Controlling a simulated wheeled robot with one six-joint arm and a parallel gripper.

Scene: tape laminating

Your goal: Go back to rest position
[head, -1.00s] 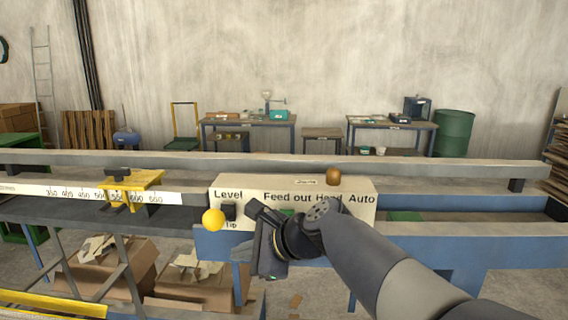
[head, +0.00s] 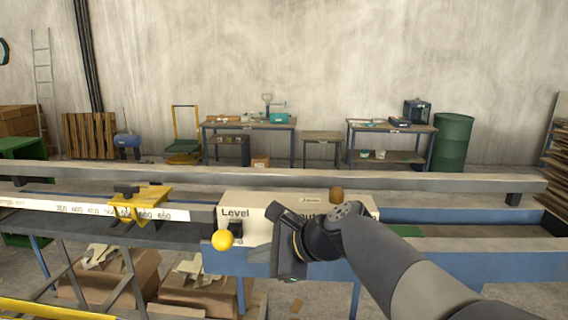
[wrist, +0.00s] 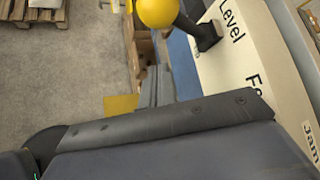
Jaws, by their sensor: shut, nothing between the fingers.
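My gripper (head: 287,243) is dark and shut, with nothing held. In the head view it hangs in front of the cream control box (head: 257,208), right of the yellow ball knob (head: 222,240). My wrist and forearm hide much of the box's front, including most of its labels beyond "Level". In the wrist view the dark gripper body (wrist: 170,150) fills the lower part. The yellow knob (wrist: 157,10) on its black lever and the box face (wrist: 235,60) lie beyond it, visibly apart from the gripper.
A long grey rail (head: 130,175) runs behind the box. A yellow clamp (head: 140,203) sits on the ruler at left. Cardboard boxes (head: 190,285) stand under the machine. A brown knob (head: 336,194) tops the box. Work tables and a green barrel (head: 453,142) stand far back.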

